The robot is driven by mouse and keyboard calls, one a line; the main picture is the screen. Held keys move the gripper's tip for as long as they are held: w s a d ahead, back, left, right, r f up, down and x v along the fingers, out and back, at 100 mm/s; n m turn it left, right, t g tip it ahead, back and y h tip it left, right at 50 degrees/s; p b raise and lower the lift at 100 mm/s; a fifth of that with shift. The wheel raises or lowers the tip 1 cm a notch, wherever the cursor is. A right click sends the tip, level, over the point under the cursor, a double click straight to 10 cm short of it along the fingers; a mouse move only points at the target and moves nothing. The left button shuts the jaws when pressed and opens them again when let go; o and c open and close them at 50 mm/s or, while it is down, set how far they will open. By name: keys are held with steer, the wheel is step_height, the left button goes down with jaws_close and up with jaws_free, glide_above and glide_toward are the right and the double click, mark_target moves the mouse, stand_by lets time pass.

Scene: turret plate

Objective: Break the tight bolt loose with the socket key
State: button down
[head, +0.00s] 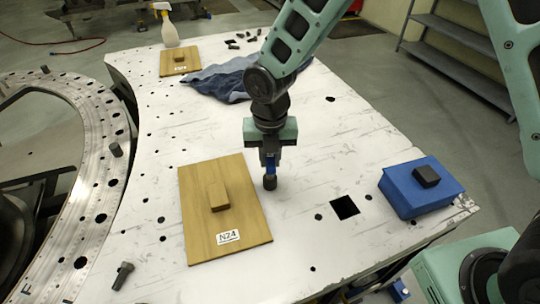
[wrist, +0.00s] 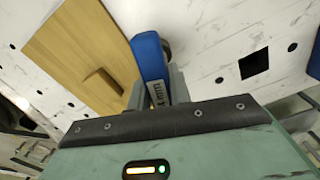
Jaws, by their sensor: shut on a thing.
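My gripper (head: 269,148) is shut on the socket key, whose blue handle (wrist: 150,58) shows between the fingers in the wrist view. In the head view the key hangs down with its dark socket end (head: 270,183) low over the white plate (head: 330,150), just right of the wooden board. I cannot tell whether the socket touches the plate or covers a bolt. A dark bolt (head: 122,275) lies at the front left of the plate. Another dark bolt (head: 116,150) stands near the metal ring's edge. Which bolt is the tight one is unclear.
A blue box (head: 405,195) with a black block stands at right, near a square hole (head: 344,207). A blue cloth (head: 222,82), spray bottle (head: 168,30) and second board (head: 180,60) are farther back.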

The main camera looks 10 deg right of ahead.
steer(key=shift+r+p, duration=1.3)
steer(key=shift+r, duration=0.2)
step_height(320, 180, up, 4)
steer(key=p, duration=0.3)
steer(key=shift+f+p, duration=0.15)
steer(key=shift+p, duration=0.15)
steer(key=shift+f, duration=0.1)
